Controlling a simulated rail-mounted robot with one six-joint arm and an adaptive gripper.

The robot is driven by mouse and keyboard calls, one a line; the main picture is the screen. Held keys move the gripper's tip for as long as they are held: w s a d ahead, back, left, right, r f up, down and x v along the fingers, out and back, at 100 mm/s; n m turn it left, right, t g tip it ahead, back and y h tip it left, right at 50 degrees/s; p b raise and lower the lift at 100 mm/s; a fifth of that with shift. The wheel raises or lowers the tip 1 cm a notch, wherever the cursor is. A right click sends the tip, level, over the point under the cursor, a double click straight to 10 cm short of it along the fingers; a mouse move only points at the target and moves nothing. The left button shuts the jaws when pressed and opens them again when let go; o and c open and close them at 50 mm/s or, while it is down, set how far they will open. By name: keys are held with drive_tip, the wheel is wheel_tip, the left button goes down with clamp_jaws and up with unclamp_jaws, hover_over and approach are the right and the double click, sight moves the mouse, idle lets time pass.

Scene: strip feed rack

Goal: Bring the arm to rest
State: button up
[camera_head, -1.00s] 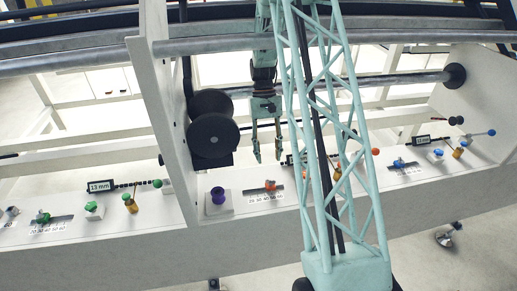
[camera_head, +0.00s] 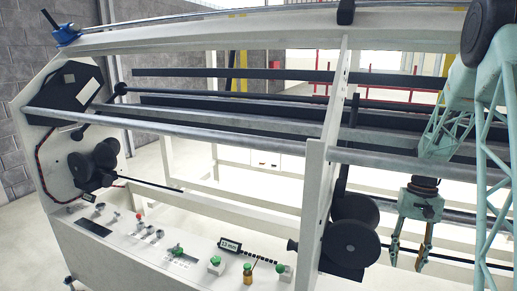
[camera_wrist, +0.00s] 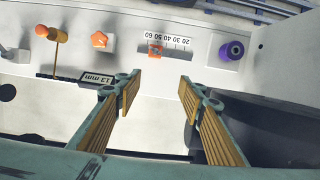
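My gripper (camera_head: 408,258) hangs pointing down at the right of the head view, below my pale green lattice arm. Its two fingers are apart, with nothing visible between them. In the wrist view my gripper (camera_wrist: 160,84) shows two ribbed tan finger pads spread wide. Beyond the fingertips is the white control panel (camera_wrist: 208,22) of the rack, with an orange slider (camera_wrist: 155,50) on a 20 to 60 scale. The fingers look clear of the panel parts.
Black rollers (camera_head: 350,243) stand just left of my gripper, beside a white upright (camera_head: 318,190). Green knobs (camera_head: 216,261) and a 13 mm display (camera_head: 230,246) sit on the panel further left. A purple knob (camera_wrist: 231,51) and a yellow lever (camera_wrist: 58,38) show in the wrist view.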

drive_tip(key=a+r+n+t+h+p, duration=0.1)
drive_tip(key=a+r+t, duration=0.15)
drive_tip(key=r, duration=0.95)
drive_tip(key=a+r+t+h+p, duration=0.15)
drive_tip(key=a+r, duration=0.25)
drive_tip(key=r, duration=0.8)
drive_tip(key=a+r+n+t+h+p, duration=0.1)
drive_tip(key=a+r+t, duration=0.25)
drive_tip(key=r, duration=0.85)
drive_tip(key=shift+t, duration=0.85)
drive_tip(key=s+a+r, duration=0.6)
drive_tip(key=r, duration=0.1)
drive_tip(key=s+a+r, duration=0.3)
drive_tip(key=shift+a+r, duration=0.2)
drive_tip(key=shift+r, duration=0.05)
drive_tip(key=s+a+f+n+g+b, duration=0.1)
drive_tip(key=s+a+f, duration=0.3)
drive_tip(key=s, duration=0.4)
drive_tip(key=s+a+f+n+g+y+b, duration=0.1)
drive_tip(key=s+a+f+b, duration=0.1)
drive_tip(key=s+a+f, duration=0.3)
drive_tip(key=s+a+f+n+g+y+b, duration=0.1)
drive_tip(key=s+a+f, duration=0.4)
drive_tip(key=s, duration=0.7)
wheel_tip(320, 180, down, 2)
drive_tip(key=shift+s+f+b, duration=0.1)
drive_tip(key=shift+s+b, duration=0.15)
drive_tip(key=shift+b, duration=0.1)
drive_tip(key=shift+y, duration=0.25)
